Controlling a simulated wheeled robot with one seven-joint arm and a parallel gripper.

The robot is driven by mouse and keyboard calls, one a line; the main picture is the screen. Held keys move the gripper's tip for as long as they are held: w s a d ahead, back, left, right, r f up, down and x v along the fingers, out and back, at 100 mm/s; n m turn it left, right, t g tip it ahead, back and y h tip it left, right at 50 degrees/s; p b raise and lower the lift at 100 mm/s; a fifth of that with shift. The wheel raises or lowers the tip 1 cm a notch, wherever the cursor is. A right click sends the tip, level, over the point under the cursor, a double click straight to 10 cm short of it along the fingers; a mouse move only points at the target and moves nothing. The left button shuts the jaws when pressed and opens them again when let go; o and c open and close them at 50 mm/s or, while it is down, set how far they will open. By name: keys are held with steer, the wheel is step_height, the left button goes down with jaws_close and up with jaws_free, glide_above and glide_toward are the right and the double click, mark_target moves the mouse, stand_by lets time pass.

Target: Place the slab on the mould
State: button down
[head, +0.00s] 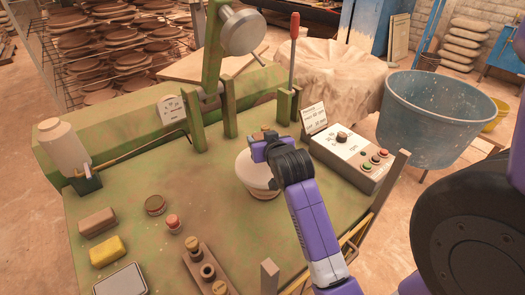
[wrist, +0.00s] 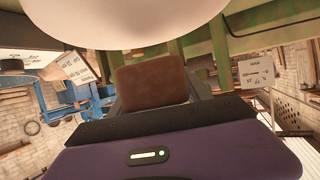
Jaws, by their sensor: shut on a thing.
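The mould (head: 262,186) is a white, rounded form standing on the green bench, right of its middle. It fills the top of the wrist view as a smooth pale curve (wrist: 130,22). My gripper (head: 262,145) is at the mould's upper part in the head view and hides some of it. In the wrist view, a brown, rough-faced block, which I take to be the slab (wrist: 150,84), sits between the jaws, close to the mould. My gripper is shut on it. Whether slab and mould touch cannot be told. In the head view my gripper largely hides the slab.
A control box (head: 350,152) stands close right of the mould. Green posts and a red-handled lever (head: 293,60) stand behind. A bottle (head: 63,146), brown block (head: 97,221), yellow sponge (head: 107,251) and small fittings (head: 206,270) are at left and front. A blue tub (head: 435,120) is at right.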

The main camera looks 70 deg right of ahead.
steer(key=shift+f, duration=2.15)
steer(key=shift+f, duration=0.1)
steer(key=shift+c, duration=2.4)
jaws_free()
steer(key=shift+f, duration=0.1)
steer(key=shift+a+r, duration=0.15)
steer(key=shift+r, duration=0.05)
steer(key=b+v, duration=0.1)
steer(key=v, duration=1)
steer(key=shift+s+a+r, duration=0.2)
steer(key=shift+s+a, duration=0.05)
steer(key=shift+s, duration=0.1)
